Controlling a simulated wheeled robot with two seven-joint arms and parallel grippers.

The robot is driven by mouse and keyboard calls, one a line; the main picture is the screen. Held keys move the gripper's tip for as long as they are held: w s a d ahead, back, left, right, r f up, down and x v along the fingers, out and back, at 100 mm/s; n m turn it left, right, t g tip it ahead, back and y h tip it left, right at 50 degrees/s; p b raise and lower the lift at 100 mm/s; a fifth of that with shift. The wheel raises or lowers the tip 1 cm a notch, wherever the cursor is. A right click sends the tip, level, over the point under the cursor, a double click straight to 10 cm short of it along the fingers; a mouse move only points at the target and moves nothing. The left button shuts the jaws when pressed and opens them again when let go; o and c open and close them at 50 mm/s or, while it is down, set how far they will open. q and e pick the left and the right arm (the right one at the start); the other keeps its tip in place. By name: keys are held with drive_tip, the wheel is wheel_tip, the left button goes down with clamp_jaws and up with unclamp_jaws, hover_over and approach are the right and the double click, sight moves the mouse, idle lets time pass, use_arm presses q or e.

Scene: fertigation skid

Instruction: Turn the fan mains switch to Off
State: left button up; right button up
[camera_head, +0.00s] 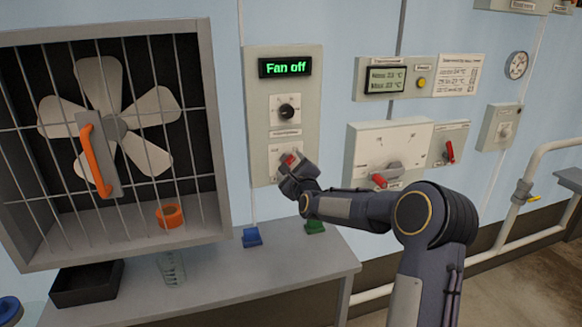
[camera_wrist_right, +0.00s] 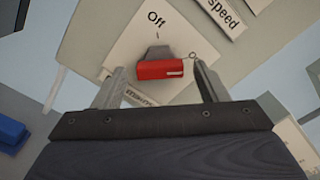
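The fan mains switch (camera_wrist_right: 160,70) has a red handle with a grey part behind it, on a pale plate. The word "Off" and a small tick stand above it in the right wrist view, and the grey part lies toward that tick. In the head view the switch (camera_head: 290,159) is partly hidden by my right gripper (camera_head: 292,168). In the right wrist view my right gripper (camera_wrist_right: 160,76) is open, with one finger on each side of the red handle and visible gaps between. The display (camera_head: 285,67) reads "Fan off". My left gripper is not in view.
A black knob (camera_head: 287,112) sits above the switch on the same panel. A caged fan (camera_head: 115,127) with an orange handle is at left. A grey controller with a large dial (camera_head: 380,172) and a red-handled switch (camera_head: 450,151) are at right. A bench (camera_head: 290,262) stands below.

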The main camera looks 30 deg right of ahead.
drive_tip(key=c, duration=0.9)
drive_tip(key=n+b, duration=1.2)
drive_tip(key=n, duration=0.6)
idle(0.4)
drive_tip(key=o, duration=1)
